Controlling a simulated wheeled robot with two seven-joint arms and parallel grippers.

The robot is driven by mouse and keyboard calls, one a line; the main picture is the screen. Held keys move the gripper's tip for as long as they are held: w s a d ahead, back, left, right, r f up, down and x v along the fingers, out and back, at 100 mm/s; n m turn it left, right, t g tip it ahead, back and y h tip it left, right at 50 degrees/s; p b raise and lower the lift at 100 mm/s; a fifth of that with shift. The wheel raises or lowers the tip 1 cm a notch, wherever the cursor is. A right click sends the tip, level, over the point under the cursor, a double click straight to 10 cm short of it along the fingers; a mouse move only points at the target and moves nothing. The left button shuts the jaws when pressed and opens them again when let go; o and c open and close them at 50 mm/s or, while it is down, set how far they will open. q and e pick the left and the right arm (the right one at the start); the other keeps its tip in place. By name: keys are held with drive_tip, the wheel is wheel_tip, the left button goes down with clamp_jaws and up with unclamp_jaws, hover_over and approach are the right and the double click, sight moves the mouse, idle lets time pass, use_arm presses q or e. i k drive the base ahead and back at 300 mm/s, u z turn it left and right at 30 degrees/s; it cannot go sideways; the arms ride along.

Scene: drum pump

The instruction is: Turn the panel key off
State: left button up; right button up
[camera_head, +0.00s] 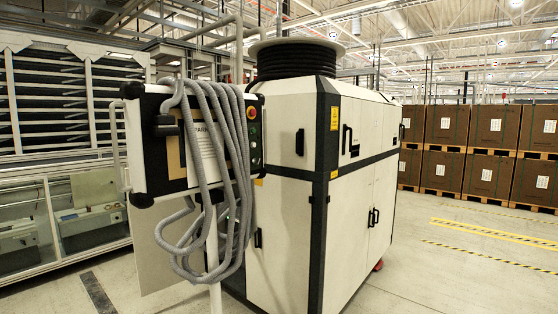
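A control panel (150,150), a white box with black corners on a grey post, stands at the left in the head view. Its right-hand black strip (254,135) carries a red round button with a yellow ring (251,113) and several smaller controls below it. The controls are too small to tell which one is the key or how it is turned. A coiled grey hose (208,150) hangs over the panel's front and hides part of it, along with a paper sheet. Neither of my grippers is in view.
A large white machine cabinet (280,210) with black edges stands just behind and right of the panel, with a black coil on top. White shelving (60,100) is at the left. Stacked brown boxes (492,125) are at the back right. The floor at right is clear.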

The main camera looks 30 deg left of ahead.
sight(255, 160)
drive_tip(key=z, duration=0.25)
drive_tip(key=i, duration=3.9)
drive_tip(key=u, duration=1.15)
drive_tip(key=i, duration=0.9)
drive_tip(key=u, duration=1.45)
drive_tip(key=i, duration=0.7)
drive_tip(key=u, duration=0.45)
